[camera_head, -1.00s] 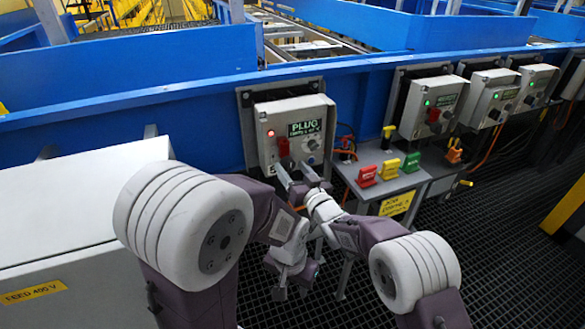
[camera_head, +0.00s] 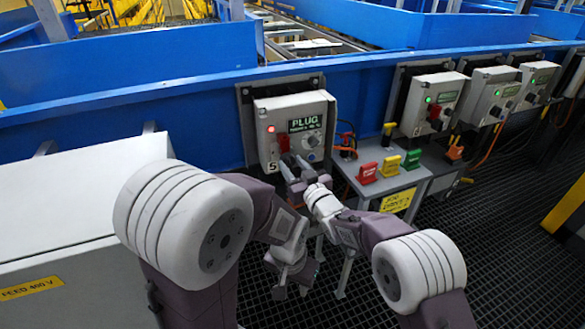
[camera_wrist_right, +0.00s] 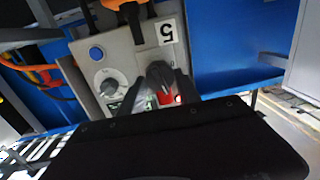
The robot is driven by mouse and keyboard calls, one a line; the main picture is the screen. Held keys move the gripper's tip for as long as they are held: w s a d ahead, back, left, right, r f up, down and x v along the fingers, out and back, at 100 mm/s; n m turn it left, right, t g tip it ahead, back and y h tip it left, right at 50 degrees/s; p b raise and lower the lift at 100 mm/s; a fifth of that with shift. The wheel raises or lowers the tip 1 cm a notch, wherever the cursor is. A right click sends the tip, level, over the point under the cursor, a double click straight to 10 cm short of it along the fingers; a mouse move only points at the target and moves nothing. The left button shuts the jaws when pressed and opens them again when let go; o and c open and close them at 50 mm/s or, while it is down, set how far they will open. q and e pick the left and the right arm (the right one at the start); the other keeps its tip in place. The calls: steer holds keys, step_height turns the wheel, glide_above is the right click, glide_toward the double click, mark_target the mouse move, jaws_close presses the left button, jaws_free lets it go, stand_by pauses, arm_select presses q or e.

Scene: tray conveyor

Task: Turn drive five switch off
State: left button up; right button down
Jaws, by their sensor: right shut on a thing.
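My right gripper (camera_head: 297,168) is at the front of the box, below the dial. In the right wrist view the box appears upside down, and the red switch (camera_wrist_right: 166,98) shows between my dark fingers, which are shut on it. The switch is partly hidden by the fingers. My left gripper (camera_head: 292,291) hangs lower, empty, with its fingers apart.
A small grey shelf (camera_head: 385,187) right of the box holds red, yellow and green tags. More drive boxes (camera_head: 430,103) with green lamps stand further right along the blue conveyor wall. A white cabinet (camera_head: 80,200) is at left.

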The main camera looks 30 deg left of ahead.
steer(key=n+b, duration=0.1)
steer(key=n, duration=0.2)
steer(key=shift+f+n+b, duration=0.1)
steer(key=shift+n+b, duration=0.2)
steer(key=shift+b, duration=0.1)
steer(key=n+b, duration=0.2)
steer(key=n, duration=0.1)
steer(key=shift+s+h, duration=0.1)
steer(key=shift+h, duration=0.2)
steer(key=n+b, duration=0.3)
steer(key=shift+a+f+n, duration=0.1)
steer(key=shift+n, duration=0.3)
steer(key=shift+s+n+t+h+b, duration=0.1)
steer(key=shift+n+t+h+b, duration=0.2)
steer(key=shift+n+b, duration=1.6)
steer(key=shift+n, duration=0.3)
steer(key=c, duration=0.9)
jaws_free()
steer(key=shift+o, duration=0.2)
steer(key=shift+r, duration=0.2)
